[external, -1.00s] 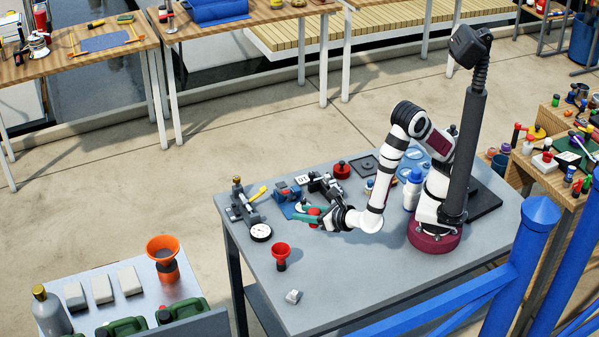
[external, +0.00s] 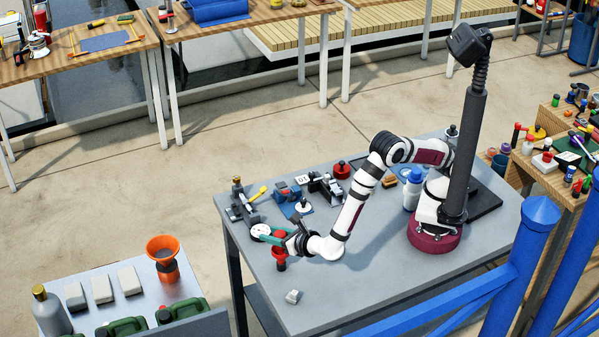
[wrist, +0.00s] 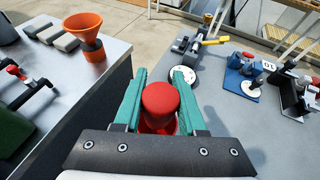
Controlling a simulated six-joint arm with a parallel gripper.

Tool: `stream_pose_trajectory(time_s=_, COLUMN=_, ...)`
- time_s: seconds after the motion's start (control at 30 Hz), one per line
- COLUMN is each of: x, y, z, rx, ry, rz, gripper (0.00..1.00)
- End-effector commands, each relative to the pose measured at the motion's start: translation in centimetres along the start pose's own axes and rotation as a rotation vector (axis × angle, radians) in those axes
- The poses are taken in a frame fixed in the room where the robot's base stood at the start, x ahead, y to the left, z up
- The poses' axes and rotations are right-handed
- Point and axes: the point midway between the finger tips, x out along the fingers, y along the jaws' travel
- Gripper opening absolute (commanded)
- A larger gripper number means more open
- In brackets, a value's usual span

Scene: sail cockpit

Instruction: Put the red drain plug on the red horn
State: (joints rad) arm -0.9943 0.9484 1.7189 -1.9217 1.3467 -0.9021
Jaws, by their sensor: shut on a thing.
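The red horn (external: 280,254) stands upright on the grey bench near its left end, its flared mouth up. The red drain plug (wrist: 160,98) is between the green fingers of my gripper (wrist: 160,92) in the wrist view. My gripper (external: 272,239) is shut on the plug, which shows small and partly hidden in the external view (external: 280,233). The plug is directly over the horn's mouth. Part of the horn's red rim shows below the plug in the wrist view (wrist: 152,127). I cannot tell whether plug and horn touch.
A white round gauge (external: 260,231) lies just behind my gripper. A clamp-like fitting with a yellow handle (external: 257,194) is farther back.

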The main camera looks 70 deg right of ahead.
Motion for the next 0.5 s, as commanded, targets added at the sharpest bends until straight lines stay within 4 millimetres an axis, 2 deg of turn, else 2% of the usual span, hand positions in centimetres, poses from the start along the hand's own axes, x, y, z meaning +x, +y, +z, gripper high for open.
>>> stream_pose_trajectory(time_s=0.37, x=0.3, y=-0.03, z=-0.67, rx=0.001, ry=0.0, rz=0.0, gripper=0.0)
stream_pose_trajectory(time_s=0.4, x=0.29, y=-0.03, z=-0.63, rx=0.001, ry=0.0, rz=0.0, gripper=0.47)
stream_pose_trajectory(time_s=0.5, x=0.28, y=-0.03, z=-0.61, rx=0.001, ry=0.0, rz=0.0, gripper=0.65)
